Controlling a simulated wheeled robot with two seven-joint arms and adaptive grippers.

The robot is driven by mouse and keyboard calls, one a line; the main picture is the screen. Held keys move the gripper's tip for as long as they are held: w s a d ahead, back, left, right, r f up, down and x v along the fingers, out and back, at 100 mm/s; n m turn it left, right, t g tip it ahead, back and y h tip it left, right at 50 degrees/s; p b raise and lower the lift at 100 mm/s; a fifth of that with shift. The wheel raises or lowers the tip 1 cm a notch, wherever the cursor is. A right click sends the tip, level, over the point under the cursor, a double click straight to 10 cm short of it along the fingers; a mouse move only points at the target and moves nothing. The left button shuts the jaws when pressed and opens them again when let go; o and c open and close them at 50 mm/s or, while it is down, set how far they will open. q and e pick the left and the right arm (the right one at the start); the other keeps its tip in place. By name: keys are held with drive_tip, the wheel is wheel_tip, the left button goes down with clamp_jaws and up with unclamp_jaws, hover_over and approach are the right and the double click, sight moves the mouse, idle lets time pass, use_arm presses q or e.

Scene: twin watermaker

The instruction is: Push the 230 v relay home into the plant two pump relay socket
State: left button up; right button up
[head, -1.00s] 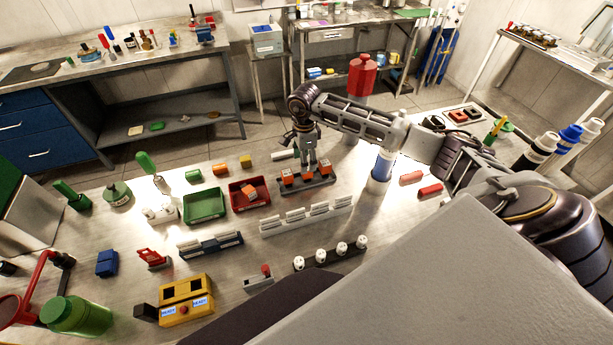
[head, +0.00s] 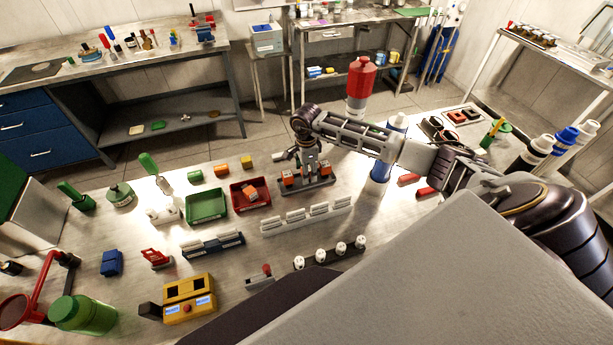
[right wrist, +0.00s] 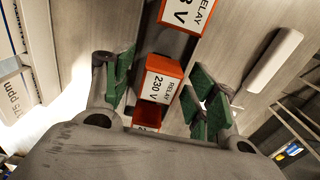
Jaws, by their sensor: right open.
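The relay base strip (head: 309,188) stands on the bench in the head view, with one orange relay (head: 288,180) at its left and another (head: 325,168) at its right. My right gripper (head: 306,172) is down over the middle of the strip and hides what stands there. In the right wrist view its green-padded fingers (right wrist: 164,92) are open, one on each side of an orange relay (right wrist: 161,80) labelled 230 V. A second labelled relay (right wrist: 186,14) is at the top. Part of another shows at the bottom. Whether the middle relay is fully seated cannot be told. My left gripper is not in view.
A red tray (head: 266,203) with an orange part in it and a green tray (head: 188,214) stand left of the strip. A white module row (head: 306,220) lies in front. A blue-and-white bottle (head: 376,188) stands close at the right, beneath my arm.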

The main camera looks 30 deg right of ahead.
drive_tip(key=shift+f, duration=0.1)
drive_tip(key=shift+c, duration=0.2)
drive_tip(key=c, duration=1.1)
drive_tip(key=shift+r+b, duration=1.25)
drive_tip(key=shift+r, duration=3.8)
drive_tip(key=o, duration=0.4)
drive_tip(key=c, duration=0.4)
drive_tip(key=shift+w+a, duration=0.1)
drive_tip(key=shift+a, duration=0.05)
